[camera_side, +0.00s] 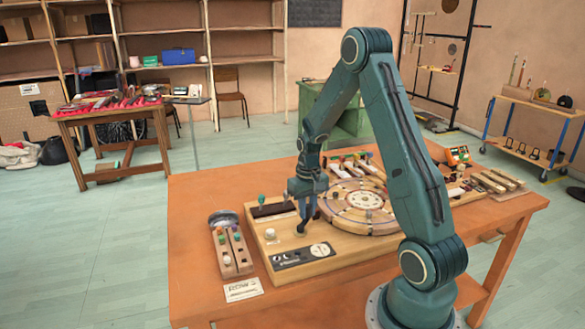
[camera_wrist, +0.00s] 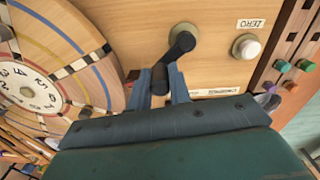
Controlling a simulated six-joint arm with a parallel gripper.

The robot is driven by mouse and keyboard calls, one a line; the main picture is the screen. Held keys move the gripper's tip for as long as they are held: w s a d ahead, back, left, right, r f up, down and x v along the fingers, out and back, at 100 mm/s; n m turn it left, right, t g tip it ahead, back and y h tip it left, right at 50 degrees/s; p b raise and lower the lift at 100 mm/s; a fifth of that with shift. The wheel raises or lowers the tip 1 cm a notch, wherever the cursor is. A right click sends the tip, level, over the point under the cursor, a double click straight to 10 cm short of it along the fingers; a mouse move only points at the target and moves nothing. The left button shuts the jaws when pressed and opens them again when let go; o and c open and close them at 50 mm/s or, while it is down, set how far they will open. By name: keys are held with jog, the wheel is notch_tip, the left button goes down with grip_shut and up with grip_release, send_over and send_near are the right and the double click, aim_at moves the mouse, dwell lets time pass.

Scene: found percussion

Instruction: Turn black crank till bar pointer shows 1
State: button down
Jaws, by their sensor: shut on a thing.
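The black crank (camera_wrist: 177,46) is mounted on the light wooden board, its arm running from a round hub down to a handle in the wrist view. My gripper (camera_wrist: 161,76) is shut on the crank's handle, one finger on each side. In the side view my gripper (camera_side: 306,218) points down over the crank (camera_side: 301,228) at the board's left part. A round wooden wheel (camera_side: 345,216) with coloured segments and a white centre dial (camera_wrist: 28,90) with numerals lies beside it. I cannot make out the bar pointer or its reading.
A white knob (camera_wrist: 247,47) sits near the crank by a ZERO label (camera_wrist: 251,23). A dark panel (camera_side: 303,256) is at the board's front. A wooden block with coloured pegs (camera_side: 231,250) stands left of the board. The orange table (camera_side: 190,210) is bare at far left.

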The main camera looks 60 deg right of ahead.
jog(key=shift+w+n, duration=0.35)
jog(key=shift+n, duration=0.45)
jog(key=shift+w+n, duration=0.35)
jog(key=shift+n, duration=0.45)
jog(key=c, duration=1.3)
grip_release()
jog(key=shift+r, duration=0.15)
notch_tip(320, 180, up, 14)
jog(key=shift+f, duration=0.2)
